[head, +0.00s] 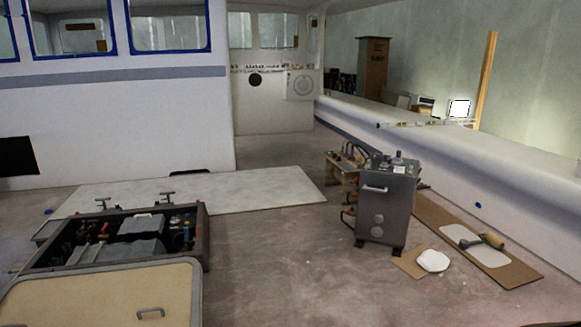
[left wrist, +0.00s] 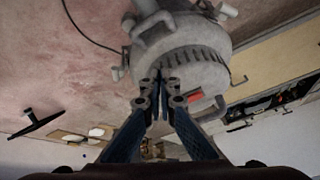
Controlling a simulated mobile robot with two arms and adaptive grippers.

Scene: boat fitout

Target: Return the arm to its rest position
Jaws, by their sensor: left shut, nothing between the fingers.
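My left gripper (left wrist: 160,82) shows in the left wrist view, with its two blue-sided fingers drawn together at the tips. It is shut and I see nothing between the fingertips. It hangs over the floor area, apart from the hatch and its panel. No arm or gripper of mine shows in the head view, so the rest of the left arm is hidden. My right gripper is in neither view.
An open hatch box (head: 52,250) with machinery and a beige lid (head: 100,297) lie at left. A grey metal cabinet (head: 386,205) stands right of centre. Cardboard (head: 508,269) with a tool (head: 484,240) lies beside the right bulwark (head: 430,150). The middle floor (head: 280,240) is clear.

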